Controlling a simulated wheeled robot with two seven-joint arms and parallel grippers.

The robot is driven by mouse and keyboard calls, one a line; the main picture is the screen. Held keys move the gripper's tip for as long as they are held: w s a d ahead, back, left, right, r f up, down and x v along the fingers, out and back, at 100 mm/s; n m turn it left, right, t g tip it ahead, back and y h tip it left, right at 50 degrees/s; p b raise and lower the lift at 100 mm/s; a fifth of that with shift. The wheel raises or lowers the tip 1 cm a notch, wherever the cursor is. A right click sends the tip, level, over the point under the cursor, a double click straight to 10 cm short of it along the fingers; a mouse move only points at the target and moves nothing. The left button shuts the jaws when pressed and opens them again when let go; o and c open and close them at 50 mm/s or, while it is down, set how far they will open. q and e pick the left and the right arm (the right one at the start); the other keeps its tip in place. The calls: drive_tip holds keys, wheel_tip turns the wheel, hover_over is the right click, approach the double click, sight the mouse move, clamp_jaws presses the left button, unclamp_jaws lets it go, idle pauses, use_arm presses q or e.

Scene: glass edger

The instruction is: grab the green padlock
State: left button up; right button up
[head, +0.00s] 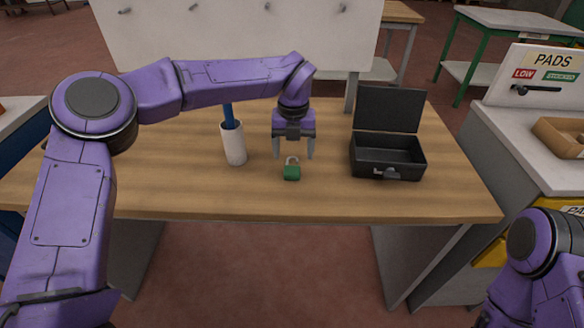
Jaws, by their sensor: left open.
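A small green padlock (292,172) with a grey shackle stands on the wooden table, near its front middle. My left gripper (294,155) points down with its fingers spread, above and just behind the padlock in the picture. Its fingertips show to the left and right of the shackle's top, and nothing is held between them. I cannot tell whether a finger touches the padlock. My right arm shows only at the bottom right corner; its gripper is out of view.
A white cup (233,144) with a blue stick stands left of the gripper. An open black case (388,157) with its lid raised stands to the right. The wooden table (190,197) is bare along its front edge. A counter with a PADS sign (541,74) is at the right.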

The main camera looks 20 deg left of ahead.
sight(292, 169)
use_arm(q)
drive_tip(key=f, duration=0.2)
drive_tip(key=f+p, duration=0.1)
drive_tip(key=f, duration=0.1)
drive_tip(key=f+p, duration=0.1)
drive_tip(key=f, duration=0.1)
drive_tip(key=shift+w+a, duration=0.25)
drive_tip(key=shift+f, duration=0.1)
drive_tip(key=shift+s, duration=0.25)
drive_tip(key=shift+w, duration=0.1)
drive_tip(key=c, duration=1.2)
